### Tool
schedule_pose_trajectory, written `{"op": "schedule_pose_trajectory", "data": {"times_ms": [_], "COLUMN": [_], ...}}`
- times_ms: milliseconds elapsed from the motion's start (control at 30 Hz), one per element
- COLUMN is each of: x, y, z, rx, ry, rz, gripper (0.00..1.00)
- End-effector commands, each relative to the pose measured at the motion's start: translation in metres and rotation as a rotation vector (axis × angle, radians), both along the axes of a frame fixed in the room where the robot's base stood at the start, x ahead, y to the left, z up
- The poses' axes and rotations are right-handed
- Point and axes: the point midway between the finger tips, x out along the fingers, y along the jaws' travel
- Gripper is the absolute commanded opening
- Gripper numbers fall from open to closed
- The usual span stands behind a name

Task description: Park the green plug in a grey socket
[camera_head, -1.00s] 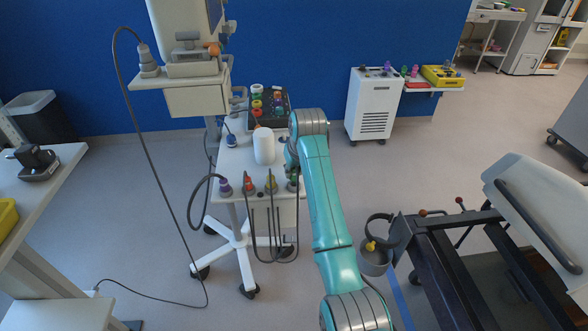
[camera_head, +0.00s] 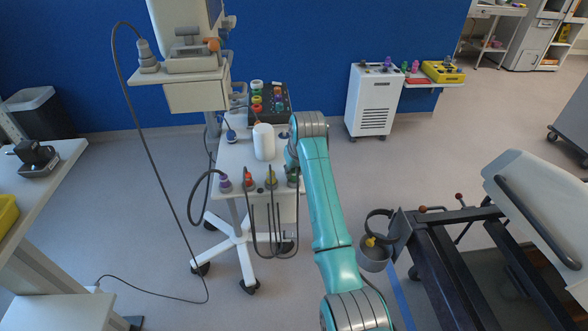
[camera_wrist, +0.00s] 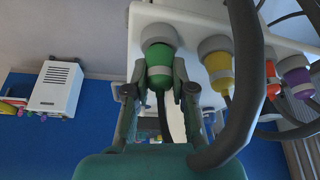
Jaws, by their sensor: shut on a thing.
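The green plug (camera_wrist: 158,62) is between the two fingers of my gripper (camera_wrist: 159,88) in the wrist view, and the gripper is shut on it. Its end meets a grey socket (camera_wrist: 155,34) on the white cart's edge; how deep it sits I cannot tell. In the head view the green plug (camera_head: 292,178) shows at the right end of the row, partly beside my arm, which hides most of my gripper. A yellow plug (camera_wrist: 218,72), a red-orange plug (camera_wrist: 272,84) and a purple plug (camera_wrist: 296,76) sit in grey sockets along the same edge.
Dark cables hang from the plugs, and a thick one crosses close by my gripper in the wrist view. A white cylinder (camera_head: 264,142) and a black tray (camera_head: 270,108) with coloured pieces stand on the cart. A white cabinet (camera_head: 372,100) and a stretcher (camera_head: 535,205) stand to the right.

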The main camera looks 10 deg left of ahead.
Motion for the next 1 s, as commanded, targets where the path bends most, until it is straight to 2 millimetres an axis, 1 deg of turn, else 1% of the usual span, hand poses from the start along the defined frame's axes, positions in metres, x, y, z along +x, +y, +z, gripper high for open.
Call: {"op": "schedule_pose_trajectory", "data": {"times_ms": [167, 200, 267, 300, 567, 667, 767, 867, 1000], "x": [0.000, 0.000, 0.000, 0.000, 0.000, -0.001, -0.004, -0.010, -0.019], "y": [0.000, 0.000, 0.000, 0.000, 0.000, -0.001, -0.003, -0.006, -0.012], "z": [-0.004, -0.003, -0.003, -0.003, -0.003, 0.001, 0.011, 0.026, 0.053], "rx": [0.000, 0.000, 0.000, 0.000, 0.000, 0.001, 0.002, 0.001, 0.001], "ry": [0.000, 0.000, 0.000, 0.000, 0.000, -0.002, -0.003, -0.004, -0.004], "rz": [0.000, 0.000, 0.000, 0.000, 0.000, 0.000, 0.000, 0.000, 0.000], "gripper": [0.00, 0.34, 0.49, 0.53, 0.53, 0.53, 0.53, 0.53, 0.53]}}
